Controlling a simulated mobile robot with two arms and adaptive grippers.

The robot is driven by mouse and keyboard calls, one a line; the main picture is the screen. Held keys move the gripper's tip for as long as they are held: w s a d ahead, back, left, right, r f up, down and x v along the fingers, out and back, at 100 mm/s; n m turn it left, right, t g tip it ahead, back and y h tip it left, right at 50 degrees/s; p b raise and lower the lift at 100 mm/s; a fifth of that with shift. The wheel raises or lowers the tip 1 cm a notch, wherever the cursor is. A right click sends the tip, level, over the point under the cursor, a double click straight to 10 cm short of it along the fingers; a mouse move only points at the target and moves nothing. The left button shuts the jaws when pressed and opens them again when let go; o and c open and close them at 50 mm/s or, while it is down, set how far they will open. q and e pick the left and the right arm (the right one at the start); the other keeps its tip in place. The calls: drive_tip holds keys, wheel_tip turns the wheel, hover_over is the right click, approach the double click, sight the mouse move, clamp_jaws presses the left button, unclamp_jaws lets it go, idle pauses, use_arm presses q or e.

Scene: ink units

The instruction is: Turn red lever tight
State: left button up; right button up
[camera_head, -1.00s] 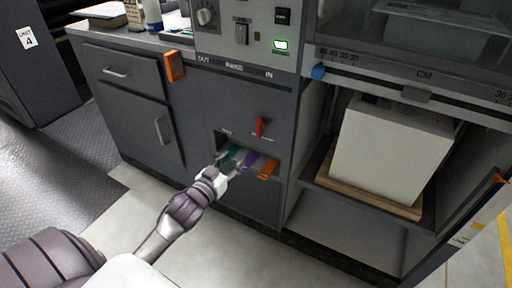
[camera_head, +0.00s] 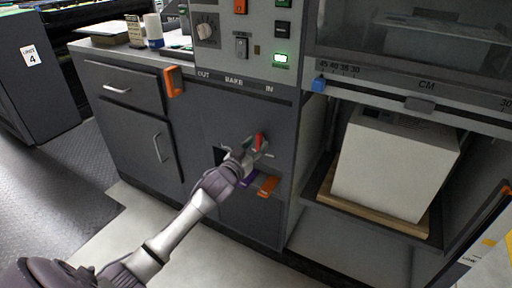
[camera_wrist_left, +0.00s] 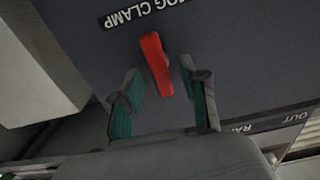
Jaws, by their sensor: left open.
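In the left wrist view the red lever (camera_wrist_left: 157,65) is slightly tilted, just ahead of the gap between the fingers. My left gripper (camera_head: 249,149) is at the lever in the head view, partly overlapping it. In the left wrist view my left gripper (camera_wrist_left: 164,95) is open, one finger on each side of the lever's near end. I cannot tell whether either finger touches it. My right gripper is not in view.
A large white block (camera_head: 393,165) sits on a wooden board in the open bay at right. An orange cabinet handle (camera_head: 174,81) projects at upper left.

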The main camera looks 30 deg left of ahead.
use_arm(q)
drive_tip(key=shift+w, duration=0.2)
clamp_jaws()
